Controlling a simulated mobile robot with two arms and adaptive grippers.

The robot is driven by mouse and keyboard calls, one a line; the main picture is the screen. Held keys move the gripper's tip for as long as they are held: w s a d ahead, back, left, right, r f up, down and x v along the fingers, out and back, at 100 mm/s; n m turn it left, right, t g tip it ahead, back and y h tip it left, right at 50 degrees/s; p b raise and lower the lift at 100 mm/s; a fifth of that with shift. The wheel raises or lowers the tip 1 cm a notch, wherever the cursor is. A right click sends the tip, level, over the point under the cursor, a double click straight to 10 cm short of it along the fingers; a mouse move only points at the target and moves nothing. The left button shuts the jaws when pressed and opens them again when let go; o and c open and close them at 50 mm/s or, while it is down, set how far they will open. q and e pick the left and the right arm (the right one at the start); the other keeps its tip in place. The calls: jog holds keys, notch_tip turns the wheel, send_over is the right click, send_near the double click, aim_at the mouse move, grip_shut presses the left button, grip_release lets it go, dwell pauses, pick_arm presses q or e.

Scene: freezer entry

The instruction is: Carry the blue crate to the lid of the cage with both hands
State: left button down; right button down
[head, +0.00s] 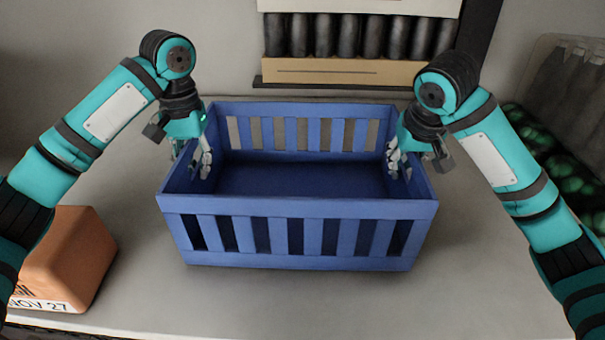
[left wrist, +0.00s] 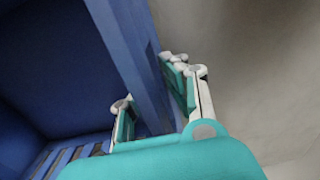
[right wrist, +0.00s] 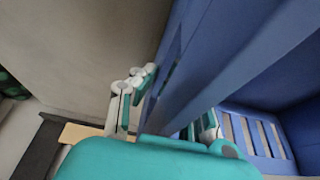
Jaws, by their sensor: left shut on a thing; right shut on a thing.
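The blue crate (head: 297,207) is empty and has slatted long sides. It stands level in the middle of the head view over a pale surface; I cannot tell whether it touches that surface. My left gripper (head: 198,160) is shut on its left end wall, one finger inside and one outside, as the left wrist view (left wrist: 150,100) also shows. My right gripper (head: 400,160) is shut on the right end wall the same way; the right wrist view shows that wall (right wrist: 190,75) between the fingers. The lid of the cage cannot be made out for certain.
A brown box (head: 75,258) with a printed label lies at the front left, close to my left arm. At the back is a carton (head: 340,72) with a row of dark items. At the right is a clear container (head: 570,110) with dark and green contents.

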aim_at(189, 141)
pick_arm(q)
jog(key=shift+f, duration=0.45)
pick_arm(e)
jog(key=shift+f, duration=0.4)
pick_arm(q)
jog(key=c, duration=1.5)
grip_release()
jog(key=shift+s+r, duration=0.1)
jog(key=shift+r, duration=0.15)
pick_arm(e)
jog(key=c, duration=1.5)
grip_release()
jog(key=shift+s+r, duration=0.1)
jog(key=shift+r, duration=0.1)
pick_arm(q)
jog(key=shift+o, duration=0.3)
jog(key=shift+s, duration=0.1)
pick_arm(e)
jog(key=shift+o, duration=0.3)
jog(key=shift+s, duration=0.1)
pick_arm(q)
jog(key=shift+r, duration=0.15)
jog(key=shift+r, duration=0.3)
notch_tip(189, 141, up, 11)
jog(key=shift+r, duration=0.1)
pick_arm(e)
jog(key=v, duration=1.1)
jog(key=shift+s+r, duration=0.15)
jog(key=shift+r, duration=0.3)
